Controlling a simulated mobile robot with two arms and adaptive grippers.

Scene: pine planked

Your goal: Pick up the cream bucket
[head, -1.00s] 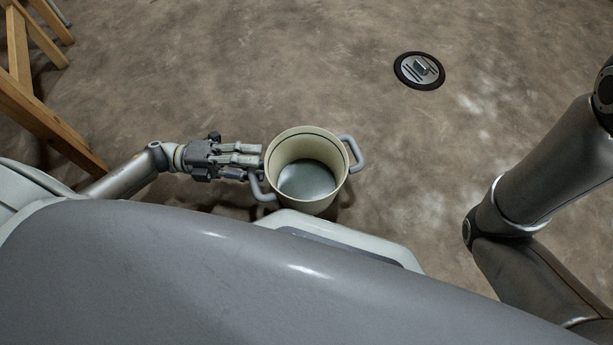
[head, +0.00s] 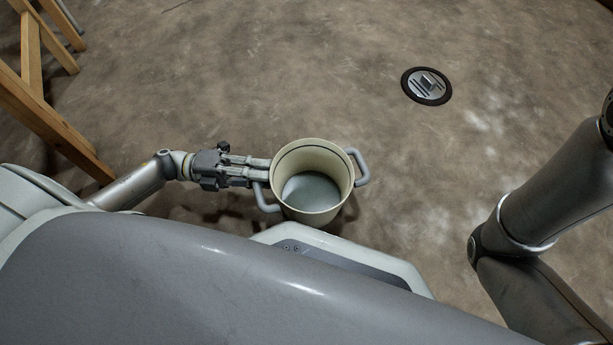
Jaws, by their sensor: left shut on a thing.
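The cream bucket (head: 338,205) shows in the head view just in front of my body, upright and seen from above. It has a grey handle on each side, and its inside looks empty with a pale grey bottom. My left gripper (head: 266,174) comes in from the left and is shut on the bucket at its left side, by the left handle. The exact contact of the fingers is too small to tell. My right gripper is out of the picture; only part of my right arm shows at the right.
A wooden frame with slanted legs (head: 50,128) stands on the floor at the far left. A round metal floor fitting with a dark rim (head: 427,86) lies beyond the bucket to the right. The brown floor (head: 300,70) around them is clear.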

